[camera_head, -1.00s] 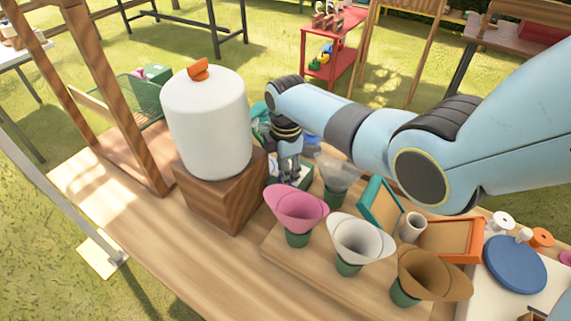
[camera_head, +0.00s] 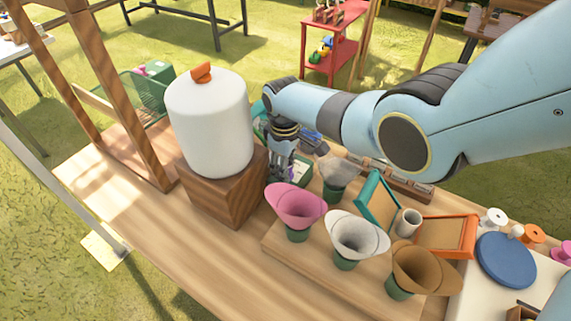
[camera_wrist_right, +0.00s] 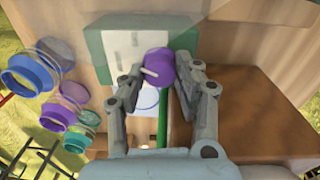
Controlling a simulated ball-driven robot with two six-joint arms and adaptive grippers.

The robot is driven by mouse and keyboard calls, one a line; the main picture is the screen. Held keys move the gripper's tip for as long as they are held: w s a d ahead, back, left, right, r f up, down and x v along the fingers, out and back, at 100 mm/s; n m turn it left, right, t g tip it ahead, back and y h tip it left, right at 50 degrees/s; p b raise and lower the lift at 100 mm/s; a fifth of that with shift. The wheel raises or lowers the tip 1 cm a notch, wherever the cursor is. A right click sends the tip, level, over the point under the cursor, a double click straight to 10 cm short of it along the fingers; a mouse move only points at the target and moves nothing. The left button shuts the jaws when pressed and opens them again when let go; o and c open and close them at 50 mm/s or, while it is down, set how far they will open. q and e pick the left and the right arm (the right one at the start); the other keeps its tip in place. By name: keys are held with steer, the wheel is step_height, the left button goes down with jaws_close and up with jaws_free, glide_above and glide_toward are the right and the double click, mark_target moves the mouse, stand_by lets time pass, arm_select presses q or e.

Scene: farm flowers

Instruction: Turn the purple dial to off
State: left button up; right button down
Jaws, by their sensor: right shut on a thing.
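The purple dial (camera_wrist_right: 160,66) is round, with a white pointer mark on its left side in the right wrist view. It sits in front of a green box with a pale panel (camera_wrist_right: 128,58). My right gripper (camera_wrist_right: 162,70) has one finger on each side of the dial and is shut on it. In the head view my right gripper (camera_head: 280,174) reaches down behind the wooden block, and the dial is mostly hidden there. My left gripper is not in view.
A white cylinder (camera_head: 210,130) with an orange knob stands on a wooden block (camera_head: 225,200) close left of my gripper. Pink (camera_head: 296,205), white (camera_head: 357,240) and brown (camera_head: 420,268) cones stand in front. Coloured rings (camera_wrist_right: 32,72) show in the wrist view.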

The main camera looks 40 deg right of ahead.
steer(key=shift+m, duration=1)
steer(key=c, duration=0.9)
jaws_free()
steer(key=shift+c, duration=0.2)
step_height(320, 180, up, 12)
steer(key=shift+a, duration=0.2)
steer(key=shift+s+f, duration=0.1)
